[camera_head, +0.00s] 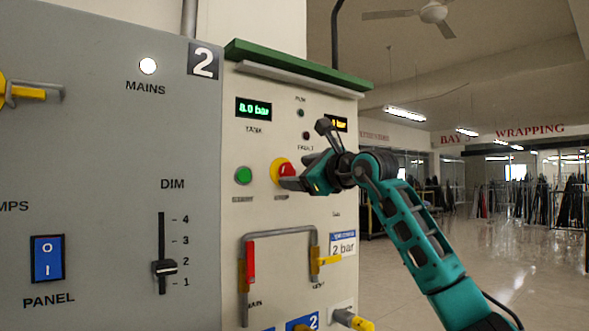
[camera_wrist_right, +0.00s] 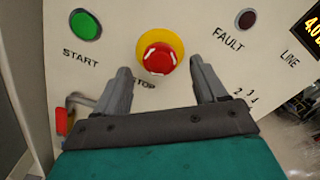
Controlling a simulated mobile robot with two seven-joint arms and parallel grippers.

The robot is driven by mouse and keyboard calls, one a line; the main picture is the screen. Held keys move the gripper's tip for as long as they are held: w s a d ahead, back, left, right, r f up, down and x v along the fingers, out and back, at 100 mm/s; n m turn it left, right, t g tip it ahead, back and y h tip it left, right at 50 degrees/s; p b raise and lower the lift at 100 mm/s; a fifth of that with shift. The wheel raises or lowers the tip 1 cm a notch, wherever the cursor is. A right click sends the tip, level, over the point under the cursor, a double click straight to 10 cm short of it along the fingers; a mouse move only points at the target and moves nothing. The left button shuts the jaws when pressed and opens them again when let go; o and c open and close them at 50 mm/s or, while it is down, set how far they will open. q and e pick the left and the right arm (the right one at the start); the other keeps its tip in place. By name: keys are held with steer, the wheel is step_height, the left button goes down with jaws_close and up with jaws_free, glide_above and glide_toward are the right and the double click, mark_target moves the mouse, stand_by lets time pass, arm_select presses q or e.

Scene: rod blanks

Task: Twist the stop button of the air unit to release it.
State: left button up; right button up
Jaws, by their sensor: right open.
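The red stop button (camera_head: 285,170) sits on a yellow collar on the cream panel of the air unit (camera_head: 257,210), with the label STOP below it. In the right wrist view the red button (camera_wrist_right: 159,59) shows white arrow marks and lies ahead of the fingertips, between their lines. My right gripper (camera_head: 290,180) is open and empty, just in front of the button, partly covering it in the head view. In the right wrist view its two fingers (camera_wrist_right: 160,75) stand apart, on either side and below the button. I cannot tell whether they touch the panel. My left gripper is out of view.
A green START button (camera_head: 243,175) is left of the stop button. A dark FAULT lamp (camera_wrist_right: 247,19) is to its right. Below are a grey pipe loop (camera_head: 280,232) with red and yellow valve levers. A grey panel (camera_head: 110,160) adjoins on the left; open floor lies right.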

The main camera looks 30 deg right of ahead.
mark_target(288, 172)
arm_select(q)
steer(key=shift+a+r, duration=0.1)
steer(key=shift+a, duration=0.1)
arm_select(e)
steer(key=shift+w+a, duration=0.1)
steer(key=shift+w, duration=1)
steer(key=shift+c, duration=0.4)
steer(key=c, duration=1)
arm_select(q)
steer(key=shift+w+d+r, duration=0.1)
